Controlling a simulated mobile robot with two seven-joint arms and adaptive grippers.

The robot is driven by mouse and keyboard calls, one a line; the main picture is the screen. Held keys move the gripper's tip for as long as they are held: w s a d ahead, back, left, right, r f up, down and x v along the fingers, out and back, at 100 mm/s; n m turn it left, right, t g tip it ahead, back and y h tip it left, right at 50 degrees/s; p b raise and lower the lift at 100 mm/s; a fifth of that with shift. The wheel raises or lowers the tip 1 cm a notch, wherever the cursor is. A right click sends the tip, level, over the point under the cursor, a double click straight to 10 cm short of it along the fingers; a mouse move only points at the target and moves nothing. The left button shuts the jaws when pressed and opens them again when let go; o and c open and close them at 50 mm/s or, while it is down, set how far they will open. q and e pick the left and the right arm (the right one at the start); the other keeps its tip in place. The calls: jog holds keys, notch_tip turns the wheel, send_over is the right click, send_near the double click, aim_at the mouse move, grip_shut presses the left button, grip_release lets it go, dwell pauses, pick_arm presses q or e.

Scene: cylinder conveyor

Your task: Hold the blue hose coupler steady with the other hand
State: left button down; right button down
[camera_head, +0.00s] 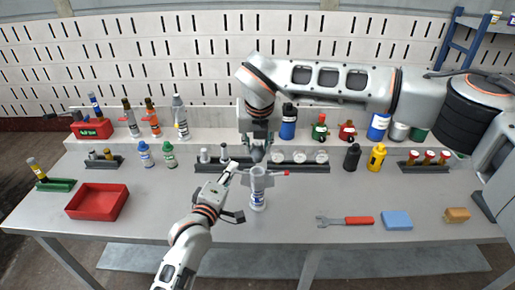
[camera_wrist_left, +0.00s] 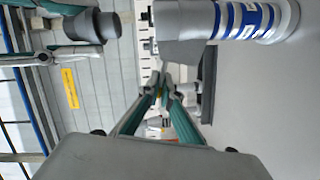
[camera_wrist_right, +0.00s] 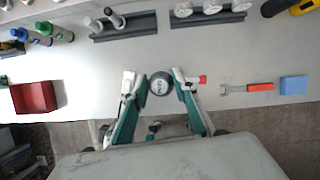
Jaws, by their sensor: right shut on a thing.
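The blue hose coupler (camera_head: 258,200) is a grey cylinder with blue bands and stands upright at the table's front middle. It shows large at the top of the left wrist view (camera_wrist_left: 245,20). Its round top shows in the right wrist view (camera_wrist_right: 161,84) between the fingers of my right gripper (camera_wrist_right: 158,88), which is shut on it from above. My left gripper (camera_wrist_left: 164,78) has its fingertips together, with no object visible between them. In the head view my left gripper (camera_head: 231,169) is close beside the coupler's upper left; whether it touches is unclear.
A red tray (camera_head: 97,203) is at left. A red-handled wrench (camera_head: 345,220), a blue block (camera_head: 397,220) and a tan sponge-like block (camera_head: 457,214) lie at right. Dark racks (camera_head: 296,168) and several bottles line the back. A small red piece (camera_wrist_right: 202,79) shows beside my right finger.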

aim_at(257, 143)
jog(key=shift+r, duration=2.4)
pick_arm(q)
jog(key=c, duration=2.2)
grip_release()
